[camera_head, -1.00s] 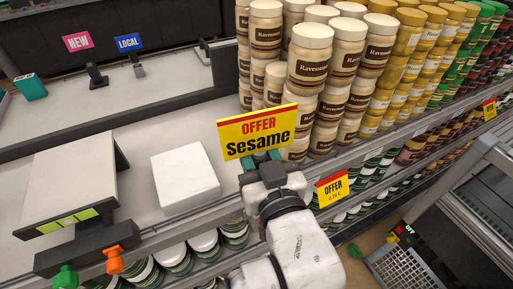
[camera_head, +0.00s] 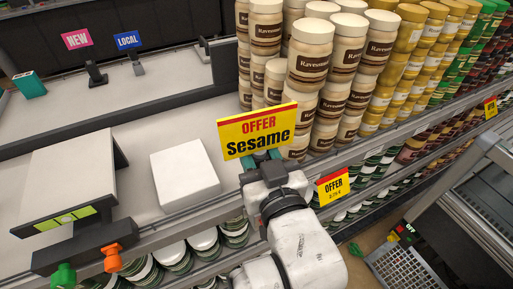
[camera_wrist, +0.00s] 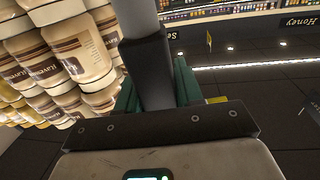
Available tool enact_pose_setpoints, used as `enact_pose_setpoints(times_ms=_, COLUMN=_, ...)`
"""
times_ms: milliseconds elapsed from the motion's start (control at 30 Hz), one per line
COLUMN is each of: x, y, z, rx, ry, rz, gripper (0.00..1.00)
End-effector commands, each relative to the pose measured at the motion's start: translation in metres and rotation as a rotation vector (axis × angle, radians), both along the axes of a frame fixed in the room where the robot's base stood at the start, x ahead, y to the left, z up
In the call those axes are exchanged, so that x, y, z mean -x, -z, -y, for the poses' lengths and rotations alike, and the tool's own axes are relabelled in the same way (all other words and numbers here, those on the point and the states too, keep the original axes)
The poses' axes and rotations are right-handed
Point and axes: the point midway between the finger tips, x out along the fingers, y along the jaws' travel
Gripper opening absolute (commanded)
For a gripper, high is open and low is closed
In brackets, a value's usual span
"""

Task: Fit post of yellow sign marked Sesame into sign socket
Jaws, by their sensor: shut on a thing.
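The yellow sign marked Sesame (camera_head: 257,133), with a red OFFER line, is upright and slightly tilted in the head view, in front of the cream jars. In the wrist view the dark post (camera_wrist: 149,70) stands between the green fingers of my gripper (camera_wrist: 156,88). The sign's face is not seen there. The post's lower end is hidden by my gripper in the head view. I cannot make out an empty sign socket for certain.
Stacked cream jars (camera_head: 310,55) stand just behind the sign. A white box (camera_head: 185,172) and a grey device (camera_head: 70,180) are on the counter to the left. NEW (camera_head: 76,39) and LOCAL (camera_head: 127,41) signs stand farther back. A yellow price sign (camera_head: 333,186) is at the shelf edge.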

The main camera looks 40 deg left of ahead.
Motion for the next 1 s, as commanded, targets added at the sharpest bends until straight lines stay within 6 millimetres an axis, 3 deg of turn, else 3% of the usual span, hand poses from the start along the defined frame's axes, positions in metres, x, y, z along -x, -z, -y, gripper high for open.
enact_pose_setpoints(times_ms=1000, x=0.001, y=0.039, z=0.001, rx=-0.009, ry=-0.093, rz=-0.015, gripper=0.03)
